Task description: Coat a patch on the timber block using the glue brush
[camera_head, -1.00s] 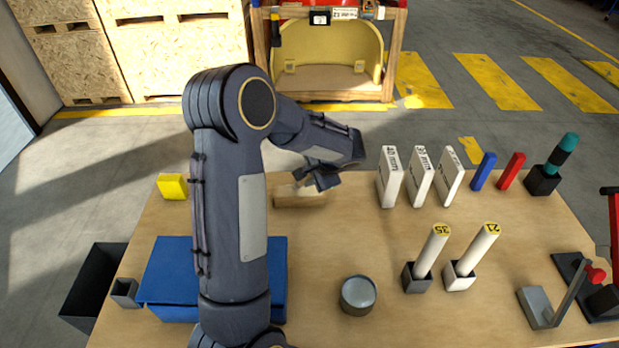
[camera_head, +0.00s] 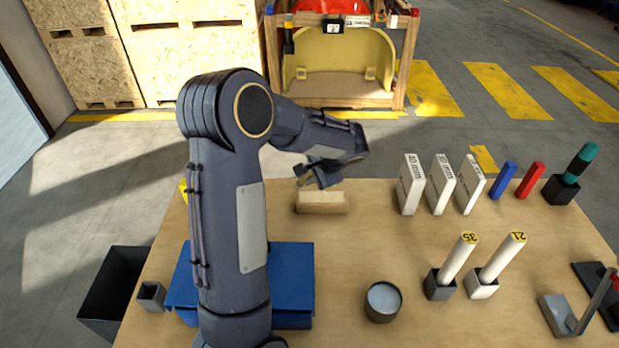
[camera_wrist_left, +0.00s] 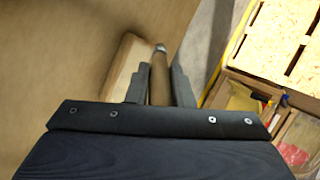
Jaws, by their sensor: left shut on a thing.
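The timber block (camera_head: 322,203) lies on the far side of the table, a light wooden bar. It also shows in the left wrist view (camera_wrist_left: 124,67), beside the fingers. My left gripper (camera_head: 312,178) is just above the block's far side in the head view. In the left wrist view my left gripper (camera_wrist_left: 160,80) is shut on the glue brush (camera_wrist_left: 159,70), a brown round handle with a grey end. The brush end is close to the block's edge; I cannot tell whether they touch. The grey round pot (camera_head: 383,302) stands near the table's front. My right gripper is not in view.
White labelled boxes (camera_head: 440,184), a blue stick (camera_head: 503,180) and a red stick (camera_head: 531,180) stand at the right. Two white tubes in holders (camera_head: 440,286) stand in front of them. A blue case (camera_head: 290,285) is under my left arm. The table middle is clear.

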